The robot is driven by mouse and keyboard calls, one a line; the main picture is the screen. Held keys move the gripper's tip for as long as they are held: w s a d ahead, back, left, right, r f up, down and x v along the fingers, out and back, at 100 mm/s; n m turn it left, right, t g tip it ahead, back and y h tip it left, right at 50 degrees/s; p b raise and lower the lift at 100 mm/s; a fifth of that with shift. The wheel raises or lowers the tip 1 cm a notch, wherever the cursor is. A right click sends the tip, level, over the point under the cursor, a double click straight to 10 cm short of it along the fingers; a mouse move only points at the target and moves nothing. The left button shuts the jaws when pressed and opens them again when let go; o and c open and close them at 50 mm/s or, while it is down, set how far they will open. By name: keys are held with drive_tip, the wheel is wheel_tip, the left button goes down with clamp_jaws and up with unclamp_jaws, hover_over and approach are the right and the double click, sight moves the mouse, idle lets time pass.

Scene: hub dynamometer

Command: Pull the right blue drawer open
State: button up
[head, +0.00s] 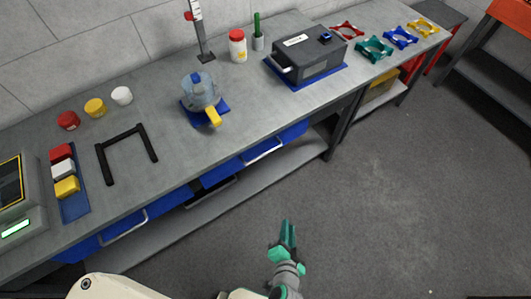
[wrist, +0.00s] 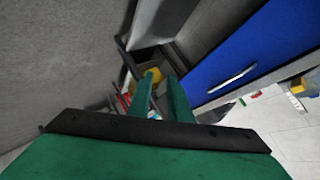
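The right blue drawer (head: 293,133) is under the front edge of the bench, with a pale bar handle (head: 262,152). It looks closed, though the bench top hides much of it. My gripper (head: 287,224) is in front of the bench, over the floor, below and right of that handle in the head view. Its green fingers (wrist: 161,97) are apart with a narrow gap and nothing between them. In the wrist view a blue drawer front (wrist: 250,50) with a pale handle (wrist: 232,78) lies to the right of the fingers, apart from them; which drawer it is I cannot tell.
Another blue drawer (head: 85,246) with a handle (head: 124,228) is at the left. A grey lower shelf (head: 290,163) runs under the bench. The floor (head: 420,200) at the right is clear.

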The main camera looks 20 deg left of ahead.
drive_tip(key=w+a+m+y, duration=0.1)
drive_tip(key=w+a+y, duration=0.3)
drive_tip(key=w, duration=0.5)
drive_tip(key=g+y, duration=0.2)
drive_tip(key=y, duration=0.4)
approach(265, 153)
drive_tip(key=x, duration=1)
drive_tip(key=shift+w+f, duration=0.1)
drive_tip(key=shift+f, duration=0.25)
clamp_jaws()
